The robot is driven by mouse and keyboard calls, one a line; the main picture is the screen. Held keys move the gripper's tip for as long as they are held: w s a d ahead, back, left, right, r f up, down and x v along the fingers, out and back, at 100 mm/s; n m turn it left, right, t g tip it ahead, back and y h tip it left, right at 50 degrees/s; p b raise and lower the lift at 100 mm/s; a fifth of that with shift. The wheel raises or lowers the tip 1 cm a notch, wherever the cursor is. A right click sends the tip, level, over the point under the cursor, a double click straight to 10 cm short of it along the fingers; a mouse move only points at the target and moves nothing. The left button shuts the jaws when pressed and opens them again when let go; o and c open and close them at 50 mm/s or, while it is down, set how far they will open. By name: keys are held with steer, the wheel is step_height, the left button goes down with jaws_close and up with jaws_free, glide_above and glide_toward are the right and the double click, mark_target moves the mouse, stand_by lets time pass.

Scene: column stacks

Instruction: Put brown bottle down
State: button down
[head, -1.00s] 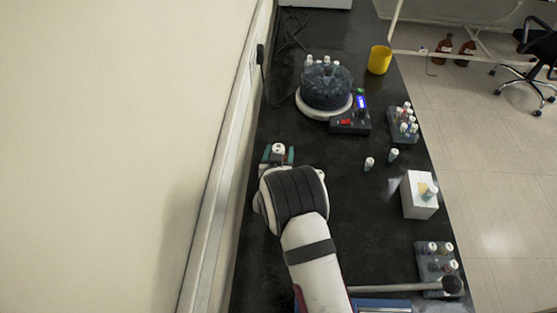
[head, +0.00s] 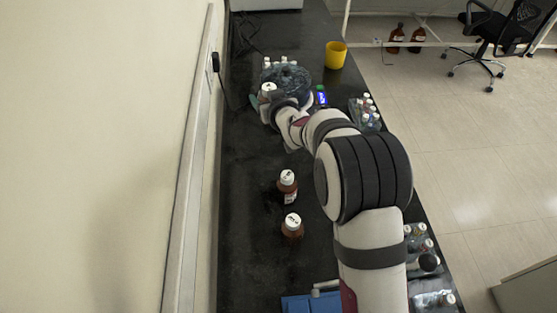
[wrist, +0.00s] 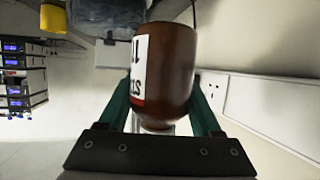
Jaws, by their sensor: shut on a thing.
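The brown bottle (wrist: 172,75) with a white and red label is held in my gripper (wrist: 160,112), between its two green fingers in the wrist view. Its cap end is towards the gripper's base and is partly hidden. In the head view my gripper (head: 266,100) is at the far left part of the bench, next to the round dark device, with the bottle's white cap (head: 268,87) showing. The bottle's base is hidden there, so I cannot tell whether it touches the bench. Two similar brown bottles (head: 287,187) (head: 292,228) stand upright on the nearer bench.
The round dark device (head: 292,76) holds white-capped tubes behind my gripper. A yellow cup (head: 336,56) and a vial rack (head: 367,113) stand to the right. A blue object (head: 305,304) lies at the near edge. The black bench (head: 250,165) is clear along its left side.

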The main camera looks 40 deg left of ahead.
steer(key=w+d+f+n+g+y, duration=0.1)
steer(key=w+d+f+n+g, duration=0.2)
steer(key=d, duration=0.4)
steer(key=d+f+n+g+y, duration=0.1)
steer(key=d+f+n+g, duration=0.2)
steer(key=d, duration=0.4)
steer(key=shift+g, duration=0.5)
steer(key=s+a+f, duration=0.1)
steer(key=a+f, duration=0.1)
steer(key=a, duration=0.1)
steer(key=s+a+f, duration=0.1)
steer(key=a, duration=0.3)
steer(key=s+a+f, duration=0.1)
steer(key=a+f, duration=0.1)
steer(key=a, duration=0.1)
steer(key=shift+s+a+f, duration=0.25)
steer(key=shift+f, duration=0.1)
steer(key=shift+s+a+f, duration=0.1)
steer(key=shift+a+f, duration=0.05)
steer(key=shift+f, duration=0.95)
steer(key=shift+a+f, duration=0.1)
steer(key=shift+f, duration=0.95)
steer(key=shift+c, duration=0.4)
jaws_free()
steer(key=shift+f, duration=0.15)
